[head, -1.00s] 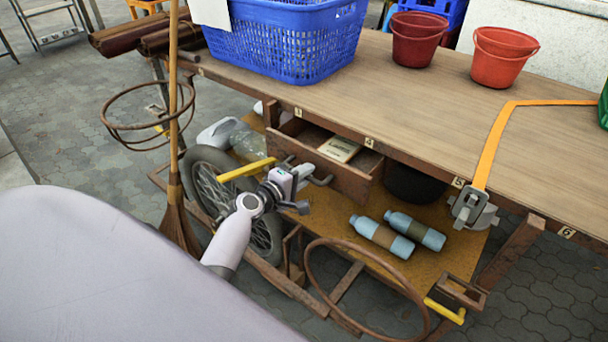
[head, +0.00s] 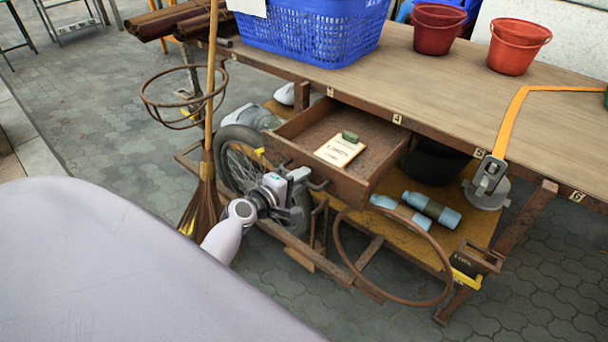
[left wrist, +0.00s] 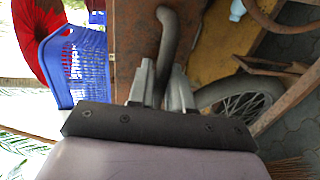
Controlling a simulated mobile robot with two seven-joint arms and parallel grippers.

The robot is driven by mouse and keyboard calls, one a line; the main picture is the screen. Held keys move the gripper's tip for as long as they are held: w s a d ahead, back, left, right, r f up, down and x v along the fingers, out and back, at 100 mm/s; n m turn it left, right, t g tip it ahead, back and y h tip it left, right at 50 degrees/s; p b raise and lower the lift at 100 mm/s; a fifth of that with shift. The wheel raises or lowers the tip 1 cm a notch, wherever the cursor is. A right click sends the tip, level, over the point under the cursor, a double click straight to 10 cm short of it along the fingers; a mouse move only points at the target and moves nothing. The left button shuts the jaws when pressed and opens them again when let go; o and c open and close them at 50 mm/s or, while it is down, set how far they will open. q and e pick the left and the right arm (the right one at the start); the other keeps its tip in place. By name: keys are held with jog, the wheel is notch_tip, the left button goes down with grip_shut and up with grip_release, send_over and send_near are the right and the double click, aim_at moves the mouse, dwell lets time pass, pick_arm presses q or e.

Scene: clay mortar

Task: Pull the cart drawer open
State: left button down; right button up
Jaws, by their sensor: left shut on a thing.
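The wooden cart drawer (head: 348,188) hangs under the cart's tabletop and stands well open in the head view. A book (head: 340,151) with a small green item (head: 350,136) on it lies inside. My left gripper (head: 298,186) is at the drawer's front, shut on the dark curved metal handle (left wrist: 167,40). In the left wrist view its two grey fingers (left wrist: 160,86) sit on either side of the handle bar, close to the wooden drawer front (left wrist: 132,35). My right gripper is not in view.
A blue basket (head: 310,35) and two red buckets (head: 437,30) stand on the cart top (head: 450,95). Two blue bottles (head: 415,209) lie on the lower shelf. A wheel (head: 240,165), a broom (head: 203,195) and a metal ring (head: 392,297) are near my left arm.

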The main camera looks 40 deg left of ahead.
pick_arm(q)
jog(key=shift+v, duration=0.95)
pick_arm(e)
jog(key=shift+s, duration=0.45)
pick_arm(q)
jog(key=shift+f, duration=0.2)
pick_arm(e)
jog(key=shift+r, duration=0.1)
pick_arm(q)
jog(key=c, duration=1.2)
grip_release()
jog(key=shift+c, duration=0.2)
jog(key=v, duration=0.7)
jog(key=shift+p, duration=0.3)
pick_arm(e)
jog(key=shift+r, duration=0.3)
pick_arm(q)
jog(key=shift+s, duration=0.1)
